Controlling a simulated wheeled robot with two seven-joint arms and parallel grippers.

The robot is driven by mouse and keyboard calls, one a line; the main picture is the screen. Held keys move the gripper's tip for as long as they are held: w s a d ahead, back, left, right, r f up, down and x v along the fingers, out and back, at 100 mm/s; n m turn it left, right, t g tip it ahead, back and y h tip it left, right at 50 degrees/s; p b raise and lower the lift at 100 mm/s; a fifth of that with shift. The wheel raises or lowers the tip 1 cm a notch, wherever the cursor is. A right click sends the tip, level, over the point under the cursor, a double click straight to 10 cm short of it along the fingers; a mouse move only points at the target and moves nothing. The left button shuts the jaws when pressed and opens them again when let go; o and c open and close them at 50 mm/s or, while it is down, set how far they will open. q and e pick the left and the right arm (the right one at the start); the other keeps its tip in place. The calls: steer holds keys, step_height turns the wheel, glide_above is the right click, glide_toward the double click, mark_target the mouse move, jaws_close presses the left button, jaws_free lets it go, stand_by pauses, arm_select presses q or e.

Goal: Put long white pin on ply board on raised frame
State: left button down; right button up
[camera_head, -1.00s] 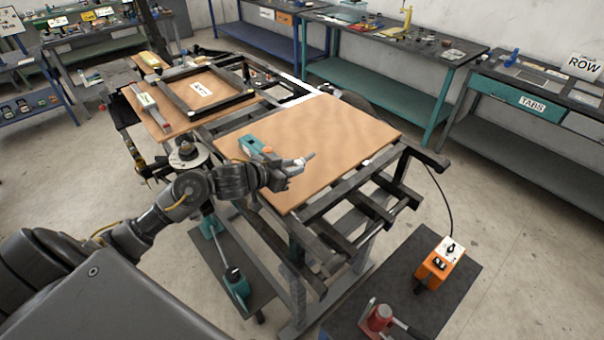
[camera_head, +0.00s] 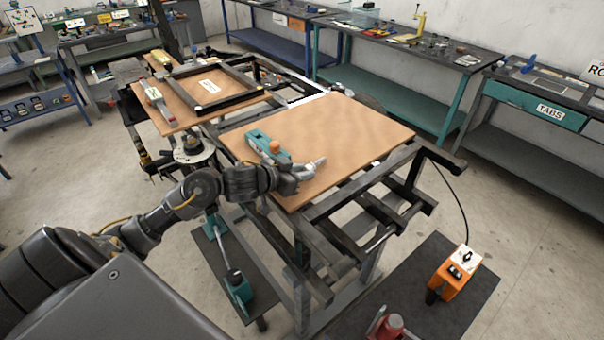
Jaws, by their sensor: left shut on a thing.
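My left gripper (camera_head: 304,171) is low over the near part of the ply board (camera_head: 350,125), close to its front left edge. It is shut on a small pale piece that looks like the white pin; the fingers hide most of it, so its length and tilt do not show. I cannot tell whether it touches the board. The brown board lies flat on the raised dark metal frame (camera_head: 385,210). My right gripper is not in view.
A second board (camera_head: 165,122) carries a dark square frame (camera_head: 245,97) at the back left. An orange control box (camera_head: 455,273) stands at the lower right. The board's right half is clear.

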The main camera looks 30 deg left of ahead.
arm_select(q)
steer(key=shift+f, duration=0.2)
steer(key=c, duration=1.3)
jaws_free()
steer(key=shift+o, duration=0.6)
steer(key=shift+r, duration=0.1)
steer(key=shift+s+r, duration=0.1)
steer(key=shift+r, duration=0.05)
steer(key=v, duration=1)
steer(key=shift+s+a+b, duration=0.15)
steer(key=shift+s+b, duration=0.15)
steer(key=shift+b, duration=0.05)
steer(key=shift+s+r, duration=0.35)
steer(key=shift+s, duration=0.15)
steer(key=shift+a, duration=0.1)
